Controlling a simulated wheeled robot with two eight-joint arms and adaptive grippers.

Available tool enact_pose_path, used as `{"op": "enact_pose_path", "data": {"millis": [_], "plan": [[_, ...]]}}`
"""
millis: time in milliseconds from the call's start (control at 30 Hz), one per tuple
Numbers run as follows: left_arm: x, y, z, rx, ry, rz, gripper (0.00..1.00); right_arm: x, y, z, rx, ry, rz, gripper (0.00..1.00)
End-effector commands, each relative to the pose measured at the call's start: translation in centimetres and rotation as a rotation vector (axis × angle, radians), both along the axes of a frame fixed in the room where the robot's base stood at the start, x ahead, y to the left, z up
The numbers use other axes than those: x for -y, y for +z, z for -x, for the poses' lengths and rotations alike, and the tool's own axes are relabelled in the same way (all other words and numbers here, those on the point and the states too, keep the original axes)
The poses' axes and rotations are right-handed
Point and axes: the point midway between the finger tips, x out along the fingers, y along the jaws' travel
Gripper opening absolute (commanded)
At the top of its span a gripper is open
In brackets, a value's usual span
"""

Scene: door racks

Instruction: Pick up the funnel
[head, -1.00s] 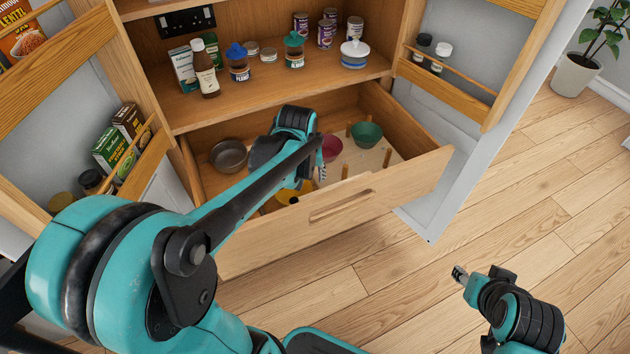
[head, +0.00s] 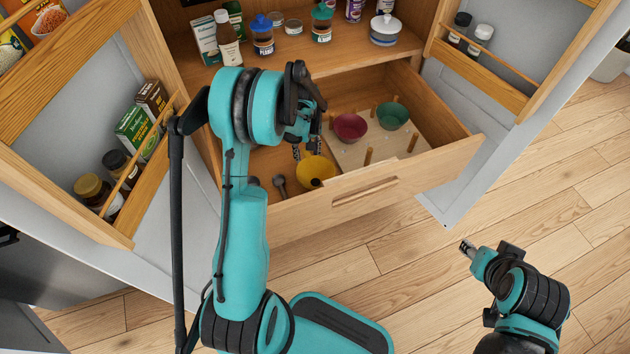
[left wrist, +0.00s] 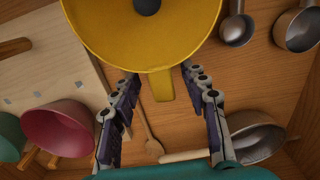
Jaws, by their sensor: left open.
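The yellow funnel (head: 315,171) lies in the open drawer near its front panel. In the left wrist view the funnel (left wrist: 140,55) shows its wide bowl, a dark hole and a short tab at its rim. My left gripper (head: 306,150) is just above and behind the funnel in the head view. In the left wrist view its fingers (left wrist: 160,76) are open, one on each side of the tab, with nothing clamped between them. I cannot tell whether they touch the funnel. My right gripper (head: 467,247) is over the floor at the right, away from the drawer.
The drawer (head: 440,160) also holds a red bowl (head: 350,127), a green bowl (head: 392,116), a pegged board (head: 390,150) and metal scoops (left wrist: 237,28). A metal pan (left wrist: 255,143) and wooden spoon (left wrist: 152,143) show in the wrist view. Jars crowd the shelf (head: 345,53) above.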

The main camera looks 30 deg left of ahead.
Motion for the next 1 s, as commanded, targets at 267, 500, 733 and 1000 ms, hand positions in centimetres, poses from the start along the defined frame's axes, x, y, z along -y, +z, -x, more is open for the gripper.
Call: {"op": "enact_pose_path", "data": {"millis": [267,500,733,1000], "plan": [[0.0,-3.5,0.3,0.0,-0.001,0.0,0.45,0.0,-1.8,0.0,0.0,0.0,0.0,0.42],[0.0,-3.3,0.3,0.0,-0.001,0.0,0.24,0.0,-1.6,0.0,0.0,0.0,0.0,0.42],[0.0,-3.3,0.3,0.001,-0.001,-0.001,0.0,0.0,-1.6,0.0,0.0,0.0,0.0,0.42],[0.0,-3.3,0.3,0.001,-0.001,0.001,0.0,0.0,-1.7,0.0,0.0,0.0,0.0,0.42]]}}
